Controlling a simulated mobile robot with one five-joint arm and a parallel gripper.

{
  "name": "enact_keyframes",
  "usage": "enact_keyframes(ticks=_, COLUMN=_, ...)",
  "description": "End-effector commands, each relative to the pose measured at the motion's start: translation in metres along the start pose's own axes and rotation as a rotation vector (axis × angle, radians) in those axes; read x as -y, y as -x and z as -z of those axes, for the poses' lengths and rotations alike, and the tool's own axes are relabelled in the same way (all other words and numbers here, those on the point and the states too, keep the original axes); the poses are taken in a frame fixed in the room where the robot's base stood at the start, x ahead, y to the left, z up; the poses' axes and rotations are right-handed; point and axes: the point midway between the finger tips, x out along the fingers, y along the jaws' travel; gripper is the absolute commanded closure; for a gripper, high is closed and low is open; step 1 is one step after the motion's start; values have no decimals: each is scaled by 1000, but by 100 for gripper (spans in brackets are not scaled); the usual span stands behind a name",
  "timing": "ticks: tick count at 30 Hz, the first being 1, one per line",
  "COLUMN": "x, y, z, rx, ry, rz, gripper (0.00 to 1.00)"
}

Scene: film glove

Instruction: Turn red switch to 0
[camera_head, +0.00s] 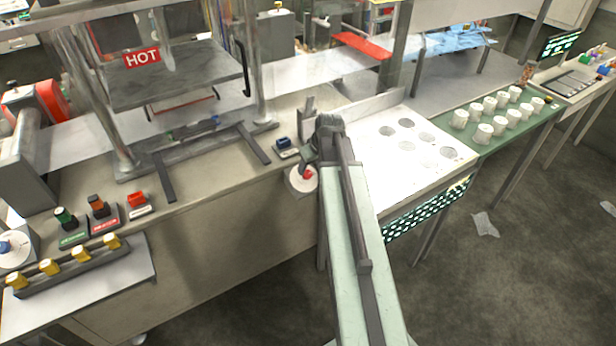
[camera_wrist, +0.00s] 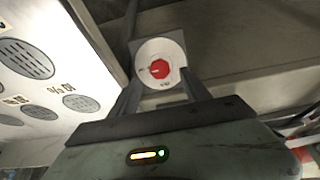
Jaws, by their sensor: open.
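The red switch (camera_wrist: 159,69) is a red knob on a round white dial (camera_wrist: 160,48) with small markings that I cannot read. In the wrist view it lies just beyond my gripper (camera_wrist: 160,88), between the two open fingers. The fingers appear on both sides of the dial's lower part; I cannot tell whether they touch it. In the head view the red switch (camera_head: 307,173) shows on the front of the bench, just left of my arm. There my gripper (camera_head: 308,150) is at the switch, with its fingertips partly hidden.
A press with a HOT sign (camera_head: 142,57) stands on the bench at left. A white plate with round grilles (camera_head: 408,145) is close on my arm's right. White cups (camera_head: 484,132) stand farther right.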

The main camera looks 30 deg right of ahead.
Motion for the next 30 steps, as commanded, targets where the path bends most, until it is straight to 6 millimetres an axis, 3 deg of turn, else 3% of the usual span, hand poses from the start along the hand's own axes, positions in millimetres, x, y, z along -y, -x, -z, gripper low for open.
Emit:
enact_keyframes(ticks=1, x=0, y=-19, z=-2, rx=0, ry=1, rz=0, gripper=45)
enact_keyframes(ticks=6, x=-1, y=-47, z=-2, rx=0, ry=1, rz=0, gripper=45)
enact_keyframes(ticks=16, x=0, y=-50, z=0, rx=0, ry=0, rz=0, gripper=45)
enact_keyframes(ticks=17, x=0, y=-50, z=0, rx=0, ry=0, rz=0, gripper=50)
enact_keyframes(ticks=22, x=0, y=-50, z=0, rx=0, ry=0, rz=0, gripper=97)
enact_keyframes(ticks=30, x=0, y=-50, z=0, rx=0, ry=17, rz=-2, gripper=100)
